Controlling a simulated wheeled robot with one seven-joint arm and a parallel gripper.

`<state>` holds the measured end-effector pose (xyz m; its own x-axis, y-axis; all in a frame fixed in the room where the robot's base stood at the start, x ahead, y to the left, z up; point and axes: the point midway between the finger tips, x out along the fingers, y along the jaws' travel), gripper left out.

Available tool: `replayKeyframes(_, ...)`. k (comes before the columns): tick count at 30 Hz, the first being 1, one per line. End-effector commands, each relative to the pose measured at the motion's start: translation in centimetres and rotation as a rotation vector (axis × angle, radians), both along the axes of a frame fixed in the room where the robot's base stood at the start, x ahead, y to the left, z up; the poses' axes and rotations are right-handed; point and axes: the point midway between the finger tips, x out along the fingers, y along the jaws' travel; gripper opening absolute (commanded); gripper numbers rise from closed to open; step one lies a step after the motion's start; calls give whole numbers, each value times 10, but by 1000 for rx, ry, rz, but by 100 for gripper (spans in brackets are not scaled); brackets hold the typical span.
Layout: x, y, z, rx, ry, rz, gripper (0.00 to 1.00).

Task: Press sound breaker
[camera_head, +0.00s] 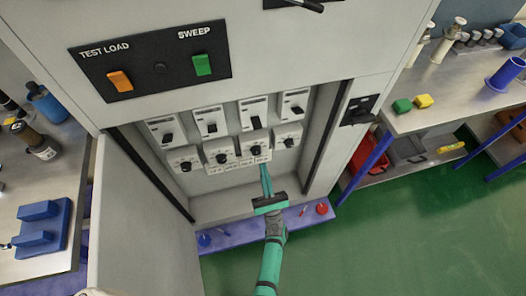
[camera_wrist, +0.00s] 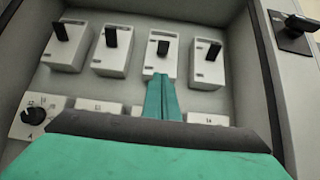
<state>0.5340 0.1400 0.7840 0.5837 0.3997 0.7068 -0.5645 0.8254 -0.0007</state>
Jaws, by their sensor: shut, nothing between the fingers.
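A row of white breakers with black levers sits in the upper part of the open cabinet. From left in the head view they include a first breaker (camera_head: 160,124), a second (camera_head: 208,115), a third (camera_head: 252,106) and a rightmost one (camera_head: 294,98). Their labels are too small to read, so I cannot tell which is the sound breaker. My green gripper (camera_head: 264,167) is shut and empty, pointing up into the cabinet. In the wrist view its fingertips (camera_wrist: 162,78) overlap the lower end of the third breaker (camera_wrist: 155,64), below its lever; contact cannot be told.
Dial units (camera_head: 222,158) line a lower row, partly hidden by my gripper in the wrist view. The cabinet door (camera_head: 140,225) stands open at left. A black rotary handle (camera_head: 359,110) is on the right frame. A purple ledge (camera_head: 300,224) lies below the cabinet.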

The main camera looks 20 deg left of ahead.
Motion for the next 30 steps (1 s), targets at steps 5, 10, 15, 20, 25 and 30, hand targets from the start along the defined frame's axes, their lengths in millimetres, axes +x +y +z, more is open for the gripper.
replayKeyframes(5, 15, 5, 18, 1, -4, -7, 0)
replayKeyframes(10, 34, 16, 40, 2, -4, -9, 0)
replayKeyframes(15, 52, 30, 63, 2, -2, -7, 0)
replayKeyframes(20, 56, 33, 84, 1, -2, -8, 0)
replayKeyframes(25, 57, 34, 101, 1, 0, -6, 0)
replayKeyframes(30, 56, 34, 107, 1, 0, -6, 0)
